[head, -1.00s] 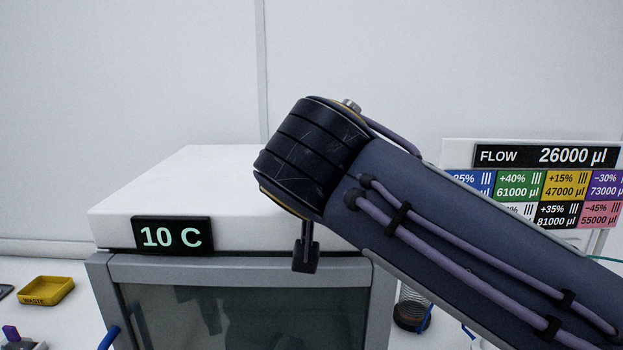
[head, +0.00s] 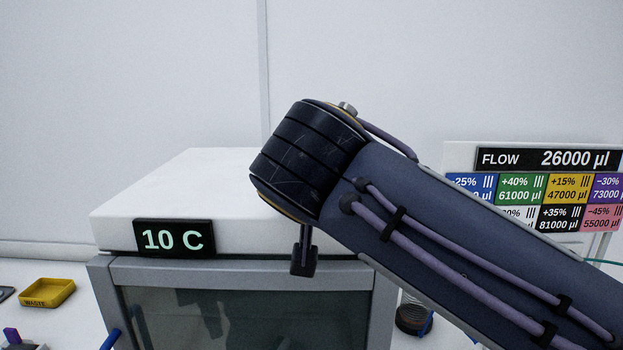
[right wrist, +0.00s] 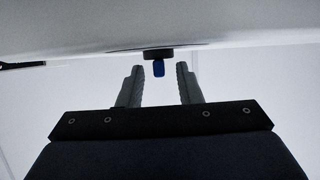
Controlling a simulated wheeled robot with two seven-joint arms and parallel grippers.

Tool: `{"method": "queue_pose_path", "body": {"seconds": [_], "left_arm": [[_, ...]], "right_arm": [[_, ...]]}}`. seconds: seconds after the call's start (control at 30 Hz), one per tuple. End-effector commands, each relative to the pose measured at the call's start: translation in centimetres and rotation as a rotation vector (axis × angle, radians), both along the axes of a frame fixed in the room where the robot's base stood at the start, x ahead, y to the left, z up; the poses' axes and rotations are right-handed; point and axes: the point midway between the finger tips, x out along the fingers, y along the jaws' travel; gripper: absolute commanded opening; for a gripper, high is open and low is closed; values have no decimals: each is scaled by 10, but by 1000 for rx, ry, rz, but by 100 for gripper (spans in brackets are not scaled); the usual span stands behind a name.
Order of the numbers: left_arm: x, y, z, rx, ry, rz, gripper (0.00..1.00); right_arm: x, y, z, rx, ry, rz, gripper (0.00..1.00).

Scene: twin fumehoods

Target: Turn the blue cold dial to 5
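The blue cold dial (right wrist: 158,68) shows in the right wrist view, a small blue knob on a dark round base on a pale surface. My right gripper (right wrist: 160,84) is open, with one finger on each side of the dial's line and the dial just beyond the fingertips, apart from them. In the head view the white-topped unit carries a black display (head: 174,239) reading 10 C. My right arm crosses the head view and hides the dial there. My left gripper is not in view.
The grey-framed glass door (head: 240,315) is below the display. A yellow waste tray (head: 47,293) lies at the left. A flow panel (head: 545,158) reading 26000 µl stands at the right, beside a dark coil item (head: 411,318).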

Motion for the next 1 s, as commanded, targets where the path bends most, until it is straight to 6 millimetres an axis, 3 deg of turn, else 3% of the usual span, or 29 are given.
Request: {"method": "queue_pose_path", "body": {"seconds": [0.5,1.0], "left_arm": [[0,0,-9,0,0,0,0],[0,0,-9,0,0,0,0]], "right_arm": [[-67,1,27,2,-1,2,32],[-71,0,29,0,0,1,32]]}}
